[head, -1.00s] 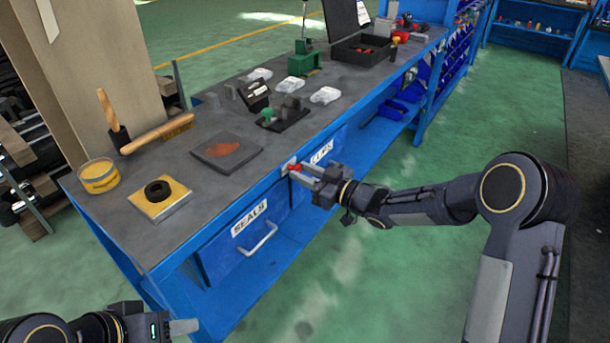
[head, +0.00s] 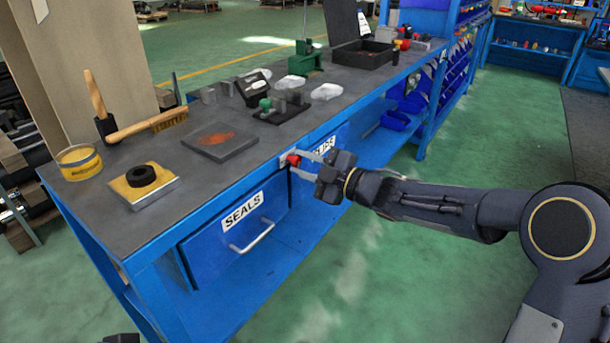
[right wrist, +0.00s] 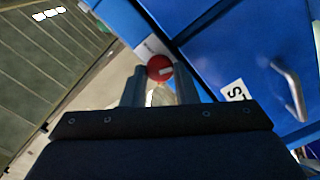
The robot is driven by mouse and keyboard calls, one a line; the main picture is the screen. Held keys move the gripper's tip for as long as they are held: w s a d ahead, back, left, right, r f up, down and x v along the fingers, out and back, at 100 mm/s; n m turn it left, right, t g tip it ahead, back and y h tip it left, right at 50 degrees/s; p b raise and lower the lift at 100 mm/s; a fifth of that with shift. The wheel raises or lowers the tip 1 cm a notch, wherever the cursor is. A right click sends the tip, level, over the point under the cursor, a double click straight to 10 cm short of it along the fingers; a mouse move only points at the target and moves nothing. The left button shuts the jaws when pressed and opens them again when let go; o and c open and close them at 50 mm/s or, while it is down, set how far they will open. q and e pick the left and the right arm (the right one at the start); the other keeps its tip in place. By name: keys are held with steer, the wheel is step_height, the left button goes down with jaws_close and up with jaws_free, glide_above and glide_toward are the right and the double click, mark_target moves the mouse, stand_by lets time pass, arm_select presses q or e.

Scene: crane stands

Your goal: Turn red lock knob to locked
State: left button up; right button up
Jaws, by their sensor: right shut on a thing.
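The red lock knob (head: 292,160) sits on a pale plate at the front edge of the blue workbench, beside the drawer labelled SEALS. In the right wrist view the round red knob (right wrist: 159,67) lies between the fingertips, with a small white mark on its face towards the right. My right gripper (head: 298,165) is shut on the knob, reaching it from the aisle side. The fingers partly hide the knob in the head view. Only a dark sliver at the bottom left edge may be my left arm; its jaws are out of view.
The SEALS drawer (head: 212,238) with its bar handle is just left of and below the knob. On the bench top (head: 205,190) are a dark plate (head: 220,141), a brush, a yellow tin (head: 79,163) and a green device. The green floor on the right is open.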

steer(key=n+b, duration=0.1)
steer(key=n, duration=0.1)
steer(key=n+b, duration=0.3)
steer(key=shift+f+n, duration=0.35)
steer(key=shift+n, duration=0.05)
steer(key=n+b, duration=0.4)
steer(key=n, duration=0.1)
steer(key=n+b, duration=0.4)
steer(key=n, duration=0.2)
steer(key=shift+f+n+b, duration=0.1)
steer(key=shift+n+b, duration=0.2)
steer(key=n+b, duration=0.2)
steer(key=n, duration=0.2)
steer(key=shift+n+b, duration=0.5)
steer(key=shift+n, duration=0.3)
steer(key=shift+r, duration=0.2)
steer(key=o, duration=1)
steer(key=shift+d, duration=0.1)
